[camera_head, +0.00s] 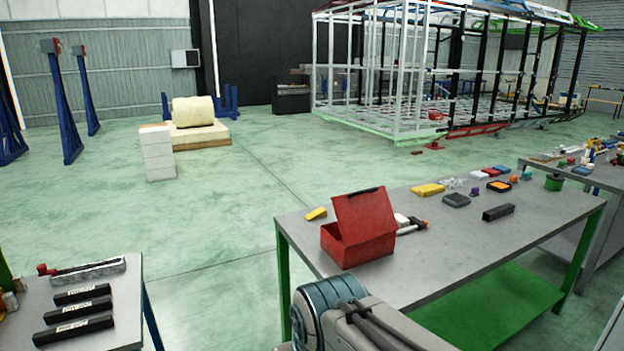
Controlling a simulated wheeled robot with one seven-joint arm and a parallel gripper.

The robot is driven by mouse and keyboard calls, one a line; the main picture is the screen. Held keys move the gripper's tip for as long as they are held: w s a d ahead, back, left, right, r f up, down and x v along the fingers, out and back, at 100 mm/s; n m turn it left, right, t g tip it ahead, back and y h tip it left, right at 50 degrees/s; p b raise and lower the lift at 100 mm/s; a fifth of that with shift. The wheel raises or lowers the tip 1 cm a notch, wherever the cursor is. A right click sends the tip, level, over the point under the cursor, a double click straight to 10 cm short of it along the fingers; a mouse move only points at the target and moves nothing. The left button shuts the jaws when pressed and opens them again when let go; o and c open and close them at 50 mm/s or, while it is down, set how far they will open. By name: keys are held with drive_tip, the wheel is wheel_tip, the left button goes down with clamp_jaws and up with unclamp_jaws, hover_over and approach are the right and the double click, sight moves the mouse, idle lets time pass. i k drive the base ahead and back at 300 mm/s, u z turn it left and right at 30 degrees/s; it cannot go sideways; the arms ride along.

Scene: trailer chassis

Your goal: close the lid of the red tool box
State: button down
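The red tool box (357,247) stands on the grey work table (440,260), near its left end. Its lid (364,214) is raised and tilted, with a dark handle (364,191) on its upper edge. The inside of the box is mostly hidden. Part of my arm shows at the bottom centre, in front of the table's near edge and below the box. My gripper is not visible in this view.
Behind the box lie a yellow item (316,214) and a hammer-like tool (412,223). A dark bar (498,212) and several small items lie farther right. Another table (124,300) with black bars stands at left. The floor between the tables is clear.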

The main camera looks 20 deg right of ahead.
sight(364, 214)
drive_tip(key=i, duration=0.8)
drive_tip(key=z, duration=0.85)
drive_tip(key=i, duration=0.55)
drive_tip(key=z, duration=0.5)
